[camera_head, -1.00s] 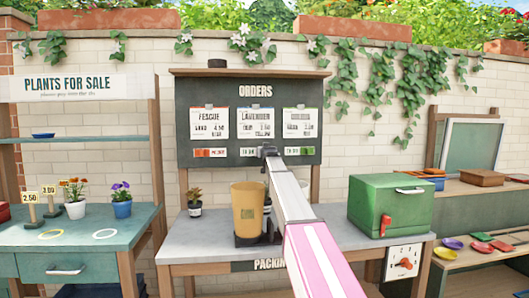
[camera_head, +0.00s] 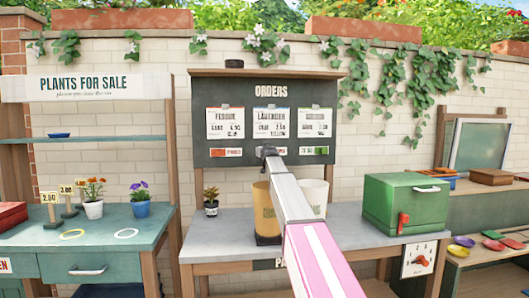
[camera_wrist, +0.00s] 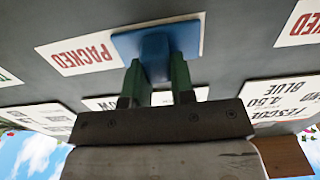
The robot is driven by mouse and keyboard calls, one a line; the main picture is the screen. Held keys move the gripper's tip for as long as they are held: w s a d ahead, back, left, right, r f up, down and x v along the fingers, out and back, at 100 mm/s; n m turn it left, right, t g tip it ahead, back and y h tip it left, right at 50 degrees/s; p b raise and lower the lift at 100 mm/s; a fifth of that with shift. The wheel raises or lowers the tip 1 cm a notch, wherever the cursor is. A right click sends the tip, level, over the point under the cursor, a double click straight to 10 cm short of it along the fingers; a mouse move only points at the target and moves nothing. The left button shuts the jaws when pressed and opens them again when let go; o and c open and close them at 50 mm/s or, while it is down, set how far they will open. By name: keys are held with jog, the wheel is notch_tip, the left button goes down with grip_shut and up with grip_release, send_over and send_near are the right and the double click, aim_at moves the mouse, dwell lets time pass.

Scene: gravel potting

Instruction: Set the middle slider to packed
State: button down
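The dark orders board (camera_head: 205,120) shows upright in the head view; the wrist view shows it upside down. The middle slider (camera_wrist: 155,50) is a blue plate with a raised block, under the lavender card (camera_head: 271,124). In the head view my gripper (camera_head: 267,151) and arm hide the slider.
The packing bench (camera_head: 215,240) stands below the board. The left slider's red plate (camera_head: 218,153) is beside my gripper.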

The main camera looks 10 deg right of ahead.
jog(key=c, duration=1)
grip_release()
jog(key=shift+a, duration=0.25)
jog(key=shift+o, duration=0.2)
jog(key=s, duration=1)
jog(key=shift+s, duration=0.4)
